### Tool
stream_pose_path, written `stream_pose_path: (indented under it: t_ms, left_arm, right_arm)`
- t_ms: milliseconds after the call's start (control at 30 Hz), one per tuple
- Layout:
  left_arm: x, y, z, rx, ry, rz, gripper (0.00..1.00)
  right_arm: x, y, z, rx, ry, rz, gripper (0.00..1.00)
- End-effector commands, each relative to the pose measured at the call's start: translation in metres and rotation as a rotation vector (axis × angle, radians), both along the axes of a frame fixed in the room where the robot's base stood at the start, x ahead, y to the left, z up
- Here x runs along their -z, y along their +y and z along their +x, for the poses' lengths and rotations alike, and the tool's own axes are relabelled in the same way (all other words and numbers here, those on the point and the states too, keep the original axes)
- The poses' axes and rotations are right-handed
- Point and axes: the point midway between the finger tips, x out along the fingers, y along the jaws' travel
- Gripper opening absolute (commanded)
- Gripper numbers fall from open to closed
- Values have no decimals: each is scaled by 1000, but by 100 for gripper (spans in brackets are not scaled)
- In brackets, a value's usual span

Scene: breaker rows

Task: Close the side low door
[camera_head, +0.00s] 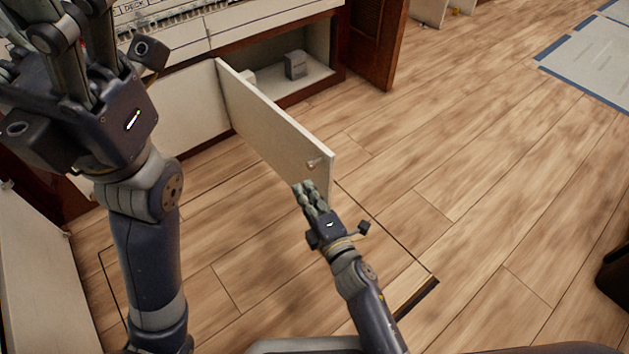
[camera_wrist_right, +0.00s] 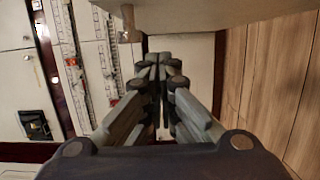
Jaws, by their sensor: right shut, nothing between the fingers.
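The low door (camera_head: 275,125) is a cream panel standing open from the cabinet, hinged at its left end and swung out over the floor. Its small knob (camera_head: 315,163) sits near the free end. My right gripper (camera_head: 303,187) is shut and empty, just below the knob by the door's lower free corner; I cannot tell whether it touches the door. In the right wrist view, the closed fingers (camera_wrist_right: 158,62) lie below the door panel (camera_wrist_right: 215,12), with the knob (camera_wrist_right: 128,28) to their upper left. My left gripper (camera_head: 70,30) is raised at upper left, its fingertips cut off.
The open compartment (camera_head: 315,75) holds a small grey box (camera_head: 295,64). A brown wooden door (camera_head: 376,45) stands open right of it. Another cream panel (camera_head: 30,270) is at lower left. The wooden floor (camera_head: 470,170) on the right is mostly clear.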

Motion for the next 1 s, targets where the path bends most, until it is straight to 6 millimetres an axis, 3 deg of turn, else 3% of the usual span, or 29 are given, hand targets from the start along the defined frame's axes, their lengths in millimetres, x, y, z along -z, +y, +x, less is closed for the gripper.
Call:
stream_pose_path:
  t_ms: [100,333,1000]
  left_arm:
    - [0,0,-6,-1,-28,1,62]
    - [-4,-1,-10,-2,-43,3,62]
    - [-5,-1,-11,-3,-45,4,62]
  right_arm:
    - [2,10,22,-1,-3,0,0]
    - [1,-15,40,-1,0,-2,0]
    - [1,-27,48,-7,0,-2,0]
